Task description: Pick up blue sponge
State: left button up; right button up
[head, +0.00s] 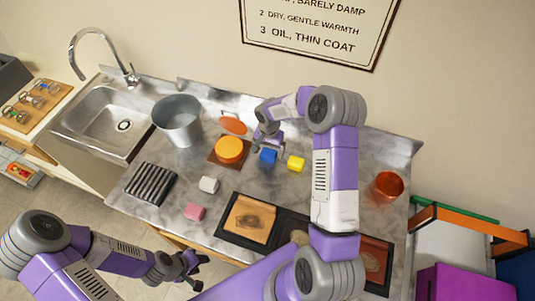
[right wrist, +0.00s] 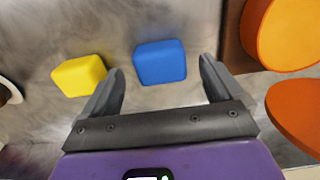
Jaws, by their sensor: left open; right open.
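The blue sponge (head: 268,156) is a small block on the marble counter, between an orange round thing and a yellow block. In the right wrist view the blue sponge (right wrist: 160,62) lies ahead of my right gripper (right wrist: 162,78), roughly between its two spread fingers. My right gripper (head: 268,143) is open and empty; in the head view it hangs just behind the sponge and partly over it. I cannot tell whether a finger touches the sponge. My left gripper (head: 190,272) is open and empty, low in front of the counter's front edge.
A yellow block (head: 296,164) lies close right of the sponge. An orange round thing (head: 229,149) on a brown board is close left. A white block (head: 209,185), a pink block (head: 195,212), a metal bucket (head: 178,122) and a copper cup (head: 387,187) stand around.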

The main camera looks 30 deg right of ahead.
aim_at(268, 152)
jog(key=shift+f, duration=1.4)
jog(key=c, duration=1)
notch_tip(268, 152, up, 10)
jog(key=shift+r, duration=0.1)
jog(key=shift+c, duration=0.2)
jog(key=o, duration=0.5)
jog(key=c, duration=0.4)
